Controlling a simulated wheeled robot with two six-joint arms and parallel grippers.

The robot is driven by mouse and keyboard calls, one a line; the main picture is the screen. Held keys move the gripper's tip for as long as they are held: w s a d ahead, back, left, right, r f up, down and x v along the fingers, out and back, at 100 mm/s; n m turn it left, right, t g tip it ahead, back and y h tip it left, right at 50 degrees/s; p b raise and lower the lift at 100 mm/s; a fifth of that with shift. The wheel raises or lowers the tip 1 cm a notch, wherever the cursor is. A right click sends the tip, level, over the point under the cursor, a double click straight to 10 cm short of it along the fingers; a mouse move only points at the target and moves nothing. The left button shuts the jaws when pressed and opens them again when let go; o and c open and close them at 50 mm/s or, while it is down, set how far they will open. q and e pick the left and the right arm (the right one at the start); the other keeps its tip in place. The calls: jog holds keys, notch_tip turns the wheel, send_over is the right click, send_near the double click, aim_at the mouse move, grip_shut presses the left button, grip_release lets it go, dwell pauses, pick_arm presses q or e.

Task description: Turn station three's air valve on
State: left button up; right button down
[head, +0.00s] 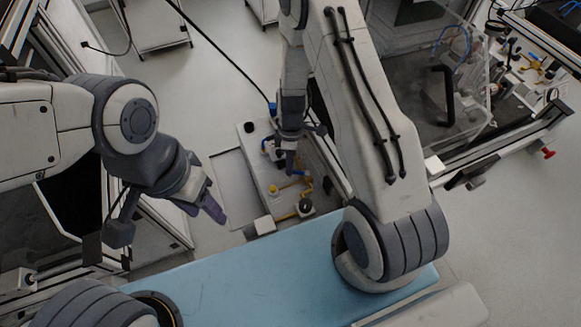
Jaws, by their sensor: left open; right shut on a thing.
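A pale station panel (258,180) with yellow pipes (306,187) and small blue fittings lies past the blue surface. A blue part (300,173), which looks like the air valve's handle, shows right beside my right fingertips. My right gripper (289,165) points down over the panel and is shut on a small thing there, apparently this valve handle. The fingers hide most of it, and I cannot tell how far it is turned. My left gripper (213,207) is open and empty, left of the panel and apart from it.
A light blue surface (270,275) lies in front. A black round part (305,206) sits at the panel's near end. A clear-walled station (440,90) with a black handle stands at right. Grey floor (200,85) is free at the upper left.

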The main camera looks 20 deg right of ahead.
aim_at(301, 166)
jog(key=m, duration=0.1)
jog(key=w+d+m+b, duration=0.1)
jog(key=shift+f+m, duration=0.1)
jog(key=shift+m, duration=0.3)
jog(key=m+b, duration=0.1)
jog(key=w+d+m+t+y+b, duration=0.1)
jog(key=m, duration=0.1)
jog(key=shift+d+m, duration=0.1)
jog(key=shift+m, duration=0.2)
jog(key=m, duration=0.1)
jog(key=d+m+b, duration=0.1)
jog(key=m+b, duration=0.1)
jog(key=shift+w+d, duration=0.25)
jog(key=shift+d+m+t+b, duration=0.25)
jog(key=shift+d+m+b, duration=0.05)
jog(key=shift+m, duration=0.4)
jog(key=shift+d+m+t+b, duration=0.25)
jog(key=shift+m+b, duration=0.05)
jog(key=shift+m, duration=0.4)
jog(key=c, duration=0.9)
grip_release()
jog(key=shift+o, duration=0.2)
jog(key=shift+r, duration=0.3)
